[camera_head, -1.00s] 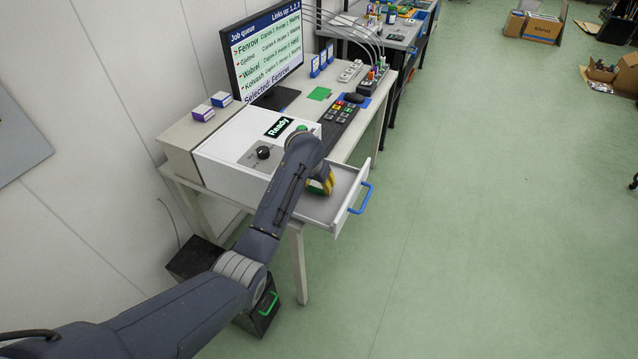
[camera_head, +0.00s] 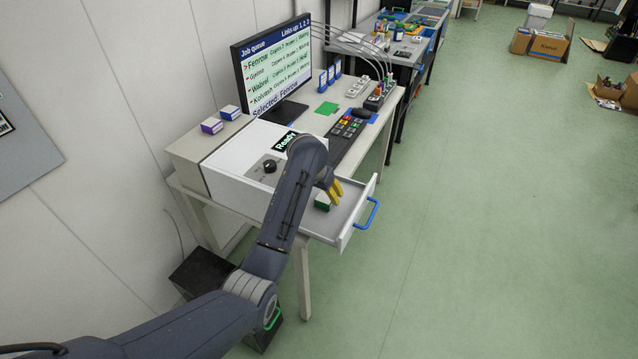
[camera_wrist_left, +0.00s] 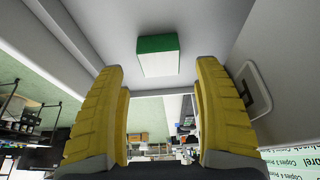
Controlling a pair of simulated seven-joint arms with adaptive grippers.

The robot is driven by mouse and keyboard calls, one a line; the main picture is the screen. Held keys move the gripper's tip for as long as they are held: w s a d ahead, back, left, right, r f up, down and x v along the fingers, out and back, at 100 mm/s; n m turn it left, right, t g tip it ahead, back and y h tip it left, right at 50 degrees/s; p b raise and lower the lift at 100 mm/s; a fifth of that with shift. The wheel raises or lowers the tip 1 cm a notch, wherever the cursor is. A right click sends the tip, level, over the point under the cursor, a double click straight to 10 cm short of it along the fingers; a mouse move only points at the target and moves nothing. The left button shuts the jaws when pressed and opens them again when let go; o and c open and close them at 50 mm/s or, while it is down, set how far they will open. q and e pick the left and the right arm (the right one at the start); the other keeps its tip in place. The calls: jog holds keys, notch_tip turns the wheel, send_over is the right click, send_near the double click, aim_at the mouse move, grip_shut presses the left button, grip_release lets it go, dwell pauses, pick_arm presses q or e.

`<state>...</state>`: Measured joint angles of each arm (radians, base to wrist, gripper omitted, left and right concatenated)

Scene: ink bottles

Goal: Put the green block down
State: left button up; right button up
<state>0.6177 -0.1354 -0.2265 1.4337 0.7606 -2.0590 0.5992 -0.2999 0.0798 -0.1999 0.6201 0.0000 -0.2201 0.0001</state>
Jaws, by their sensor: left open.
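The green block (camera_head: 322,203), green with a white face, sits in the open white drawer (camera_head: 343,236), close to the printer-like cabinet's front. In the left wrist view the block (camera_wrist_left: 158,57) lies on the drawer's pale floor, beyond the fingertips and apart from both fingers. My left gripper (camera_head: 337,191) has yellow fingers and is open and empty, just above and beside the block in the head view. In the wrist view the two fingers (camera_wrist_left: 158,72) stand wide apart. My left arm hides part of the cabinet and drawer. My right gripper is not in view.
The drawer has a blue handle (camera_head: 367,213). The white cabinet (camera_head: 236,165) has a dark knob (camera_head: 269,166) and a "Ready" display (camera_head: 285,141). A keyboard (camera_head: 347,139), green mat (camera_head: 327,108) and monitor (camera_head: 273,67) are on the desk.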

pick_arm(q)
jog(key=v, duration=0.7)
jog(key=shift+r, duration=0.15)
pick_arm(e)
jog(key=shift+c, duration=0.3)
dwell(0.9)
